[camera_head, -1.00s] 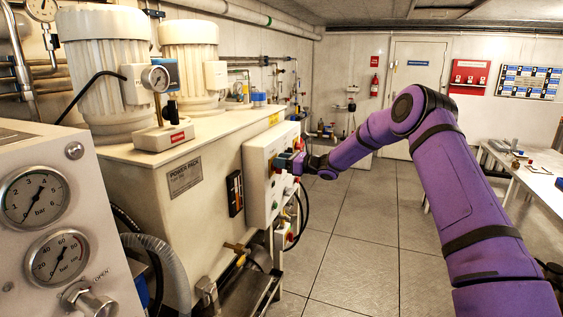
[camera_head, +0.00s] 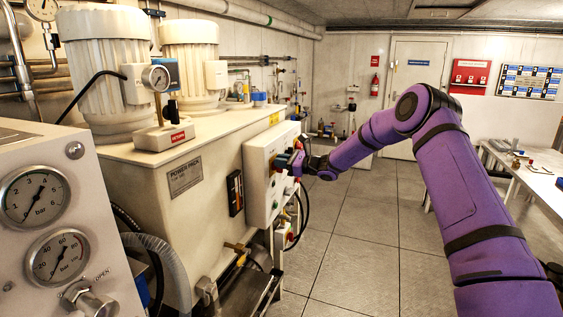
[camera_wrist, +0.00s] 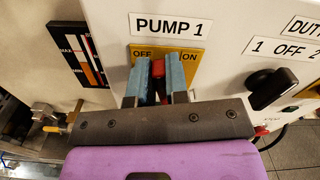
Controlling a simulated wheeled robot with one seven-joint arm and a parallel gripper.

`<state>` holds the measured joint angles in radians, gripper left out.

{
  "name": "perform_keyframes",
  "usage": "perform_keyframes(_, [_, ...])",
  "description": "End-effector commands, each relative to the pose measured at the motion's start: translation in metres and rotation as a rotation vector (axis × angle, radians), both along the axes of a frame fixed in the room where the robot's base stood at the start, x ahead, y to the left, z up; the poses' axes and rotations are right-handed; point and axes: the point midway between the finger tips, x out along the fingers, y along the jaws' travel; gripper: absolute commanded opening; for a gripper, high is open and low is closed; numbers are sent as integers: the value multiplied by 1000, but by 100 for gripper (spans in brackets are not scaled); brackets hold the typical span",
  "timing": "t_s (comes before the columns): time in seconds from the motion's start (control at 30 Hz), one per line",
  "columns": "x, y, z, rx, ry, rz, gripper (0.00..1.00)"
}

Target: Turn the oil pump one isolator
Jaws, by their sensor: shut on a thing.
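The pump 1 isolator has a red handle (camera_wrist: 158,68) on a yellow plate (camera_wrist: 198,60) marked OFF at left and ON at right, under a PUMP 1 label (camera_wrist: 170,27). In the wrist view my gripper (camera_wrist: 158,75) has its two blue fingers on either side of the red handle, shut on it. The handle stands roughly upright in that view, between the two words. In the head view my gripper (camera_head: 289,162) is at the front of the pale control box (camera_head: 258,165) on the power pack; the handle is mostly hidden there.
A black DUTY selector knob (camera_wrist: 272,90) sits right of the isolator. A level gauge (camera_wrist: 82,55) is on the tank to the left. Two pale motors (camera_head: 105,60) stand on the power pack. The floor (camera_head: 365,235) right of it is clear.

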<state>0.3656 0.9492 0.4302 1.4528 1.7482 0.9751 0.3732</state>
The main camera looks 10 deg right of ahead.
Motion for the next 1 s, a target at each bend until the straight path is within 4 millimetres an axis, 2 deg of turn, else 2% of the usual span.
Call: perform_keyframes(1.0, [-15,10,-17,-563,-775,1,0])
